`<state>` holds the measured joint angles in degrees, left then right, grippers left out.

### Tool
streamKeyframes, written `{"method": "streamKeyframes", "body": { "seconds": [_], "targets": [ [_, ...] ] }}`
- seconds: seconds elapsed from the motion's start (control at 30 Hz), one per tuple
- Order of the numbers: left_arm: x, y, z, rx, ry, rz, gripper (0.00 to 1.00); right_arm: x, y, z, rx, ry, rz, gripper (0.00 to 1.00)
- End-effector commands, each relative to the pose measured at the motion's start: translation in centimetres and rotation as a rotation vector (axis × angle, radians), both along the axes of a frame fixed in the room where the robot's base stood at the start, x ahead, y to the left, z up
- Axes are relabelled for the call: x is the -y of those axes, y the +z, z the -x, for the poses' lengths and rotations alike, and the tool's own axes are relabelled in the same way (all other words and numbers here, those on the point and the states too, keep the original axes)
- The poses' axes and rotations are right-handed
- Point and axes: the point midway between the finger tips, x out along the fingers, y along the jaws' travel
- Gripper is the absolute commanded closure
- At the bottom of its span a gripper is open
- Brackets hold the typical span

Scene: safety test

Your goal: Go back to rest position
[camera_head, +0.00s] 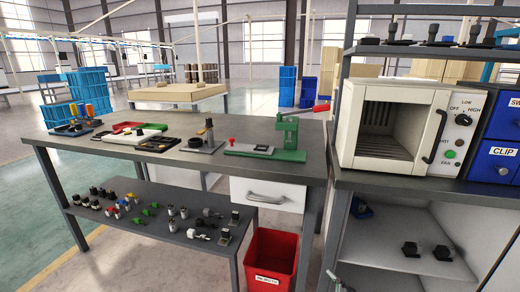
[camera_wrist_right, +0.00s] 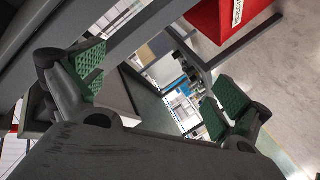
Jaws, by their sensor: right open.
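My right gripper (camera_wrist_right: 150,90) shows in the right wrist view. Its two green-padded fingers are spread wide apart with nothing between them. A red reject bin (camera_wrist_right: 206,22) is above and beyond the right finger in that view, apart from it. Dark bench legs and beams cross behind the left finger.
The workbench (camera_head: 250,170) holds trays, small fixtures and a green press (camera_head: 287,135). Its lower shelf (camera_head: 150,258) carries several small parts. The red bin (camera_head: 270,258) stands below. A white oven (camera_head: 455,115) with an open chamber and blue drawers (camera_head: 497,160) are at right.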

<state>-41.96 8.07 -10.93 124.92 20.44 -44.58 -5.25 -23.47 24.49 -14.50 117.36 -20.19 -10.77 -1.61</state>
Motion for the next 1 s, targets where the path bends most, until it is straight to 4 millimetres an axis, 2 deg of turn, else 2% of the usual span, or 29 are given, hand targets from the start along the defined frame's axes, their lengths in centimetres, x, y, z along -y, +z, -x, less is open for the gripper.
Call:
{"method": "streamKeyframes", "body": {
  "seconds": [0.27,0.5,0.7,0.8,1.0],
  "targets": [
    [0.0,0.2,-0.4,0.008,0.000,0.000,0.49,-0.5,-6.0,5.1,-0.327,-0.152,-0.241,0.00],
    [0.0,0.6,-1.0,0.019,0.000,0.001,0.49,-2.7,-10.2,11.0,-0.621,-0.234,-0.437,0.00],
    [0.0,0.5,-1.0,0.018,0.000,0.000,0.49,-5.1,-12.1,15.7,-0.834,-0.265,-0.581,0.00],
    [0.0,0.5,-0.8,0.015,0.000,0.000,0.49,-6.0,-12.5,17.2,-0.899,-0.269,-0.624,0.00],
    [0.0,0.2,-0.3,0.005,0.000,0.000,0.49,-6.7,-12.6,18.2,-0.944,-0.268,-0.655,0.00]
  ]
}}
